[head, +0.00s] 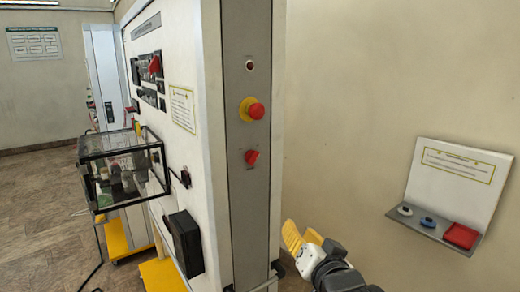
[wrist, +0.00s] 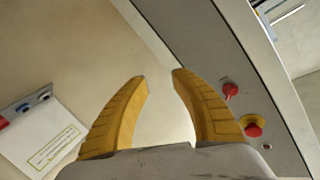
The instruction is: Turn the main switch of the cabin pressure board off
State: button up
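A tall pale cabinet has a grey side strip (head: 249,210). On the strip sits a red rotary switch (head: 251,157), below a red mushroom button (head: 256,111) on a yellow base. In the wrist view the red switch (wrist: 230,91) shows just right of the right fingertip, with the red button (wrist: 253,130) beyond it. My gripper (head: 303,235) has yellow fingers. It is open and empty, below and to the right of the switch in the head view. The switch labels are too small to read.
Another red knob (head: 154,66) is on the cabinet's front panel. A clear-sided box (head: 125,165) and a black box (head: 185,243) stick out from that face. A wall shelf (head: 435,234) at right holds small discs and a red block. Bare wall lies between.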

aim_at(255, 161)
jog(key=w+a+r+m+t+y+p, duration=0.1)
jog(key=a+r+m+t+y+p, duration=0.15)
jog(key=a+r+t+y, duration=0.6)
jog(key=w+r+g+h, duration=0.1)
jog(key=w, duration=0.2)
jog(key=w+a+r+g+h, duration=0.1)
jog(key=w+r+h, duration=0.1)
jog(key=w, duration=0.1)
jog(key=w+r+g+h, duration=0.1)
jog(key=w+g, duration=0.1)
jog(key=w, duration=0.1)
jog(key=shift+w+a+r+n+h, duration=0.25)
jog(key=shift+w+r+h, duration=0.1)
jog(key=shift+r, duration=0.05)
grip_shut()
